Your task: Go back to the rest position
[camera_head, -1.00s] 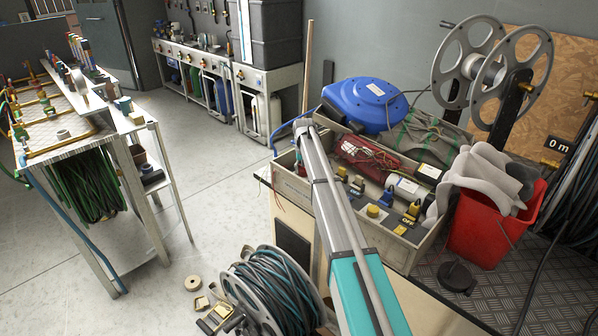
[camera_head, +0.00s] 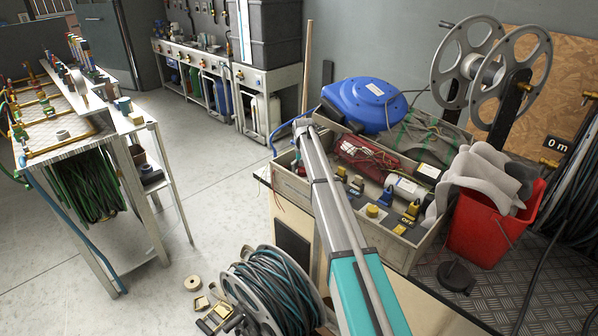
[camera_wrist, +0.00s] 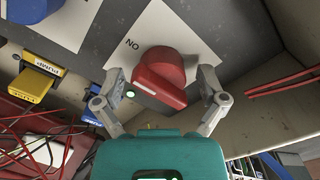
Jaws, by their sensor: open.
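My gripper (camera_wrist: 162,86) is open in the wrist view, with one finger on each side of a red rotary knob (camera_wrist: 160,72). Whether the fingers touch the knob I cannot tell. The knob sits on a white plate (camera_wrist: 135,32) with upside-down lettering that seems to read ON. A small green light shows at the knob's left edge. In the head view my arm reaches over the crate (camera_head: 408,258) on the bench, and my gripper is hidden there.
Yellow tags (camera_wrist: 36,84), a blue part (camera_wrist: 33,8) and red wires (camera_wrist: 30,145) lie near the gripper. In the head view a blue hose reel (camera_head: 362,105), a red bucket (camera_head: 485,228) and a grey reel (camera_head: 458,65) stand around the crate.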

